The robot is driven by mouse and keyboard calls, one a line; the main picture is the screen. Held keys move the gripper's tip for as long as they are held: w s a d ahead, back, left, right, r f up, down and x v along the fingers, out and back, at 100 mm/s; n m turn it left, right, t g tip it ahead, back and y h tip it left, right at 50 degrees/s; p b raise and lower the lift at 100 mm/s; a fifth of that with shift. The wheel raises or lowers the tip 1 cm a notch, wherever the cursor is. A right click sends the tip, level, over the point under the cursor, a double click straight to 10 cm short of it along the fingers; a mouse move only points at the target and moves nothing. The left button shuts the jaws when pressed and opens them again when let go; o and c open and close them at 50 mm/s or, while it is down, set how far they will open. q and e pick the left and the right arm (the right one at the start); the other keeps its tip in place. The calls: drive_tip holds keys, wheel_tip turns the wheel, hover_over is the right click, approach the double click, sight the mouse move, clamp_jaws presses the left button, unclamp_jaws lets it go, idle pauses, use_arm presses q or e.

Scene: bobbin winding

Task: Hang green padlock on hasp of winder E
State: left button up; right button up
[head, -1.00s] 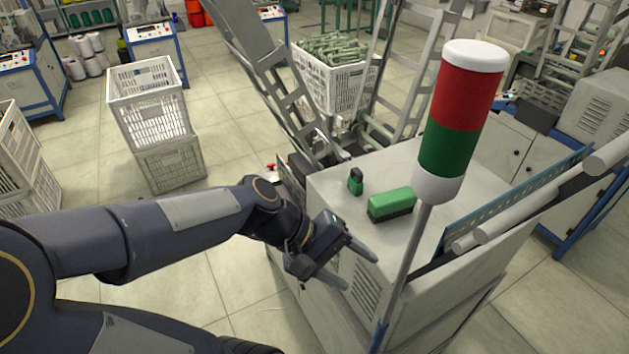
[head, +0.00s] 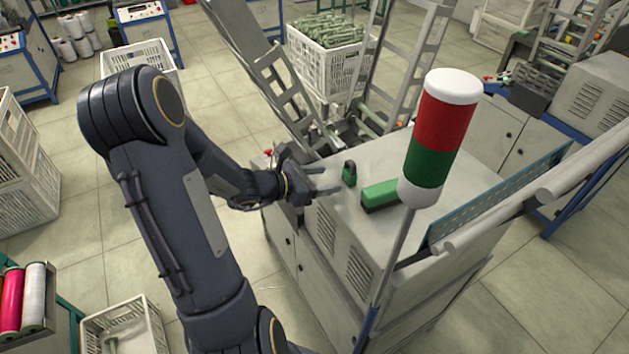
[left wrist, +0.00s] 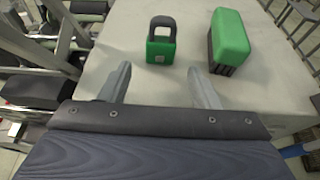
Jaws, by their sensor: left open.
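The green padlock (head: 349,174) with a dark shackle stands on the light grey top of the machine cabinet (head: 420,215). It also shows in the left wrist view (left wrist: 161,46), ahead of the fingers and between their lines. My left gripper (head: 330,180) is open and empty, just left of the padlock and apart from it; its two fingers show in the left wrist view (left wrist: 160,90). A hasp cannot be made out in these frames. My right gripper is not in view.
A green brush-like block (head: 380,194) lies right of the padlock, also in the left wrist view (left wrist: 230,40). A red, green and white signal lamp (head: 440,135) on a pole rises in front. A grey ladder-like frame (head: 275,95) stands behind. White crates (head: 25,185) stand on the floor.

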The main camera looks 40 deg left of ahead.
sight(346, 176)
use_arm(q)
drive_tip(key=b+x, duration=0.2)
drive_tip(key=x, duration=0.2)
drive_tip(key=shift+w+d+f, duration=0.15)
drive_tip(key=shift+f, duration=0.05)
drive_tip(key=shift+b+x, duration=0.55)
drive_tip(key=shift+x, duration=0.25)
drive_tip(key=shift+w+r, duration=0.1)
drive_tip(key=c, duration=1.1)
wheel_tip(346, 176, up, 5)
drive_tip(key=p, duration=0.4)
drive_tip(key=shift+r, duration=0.1)
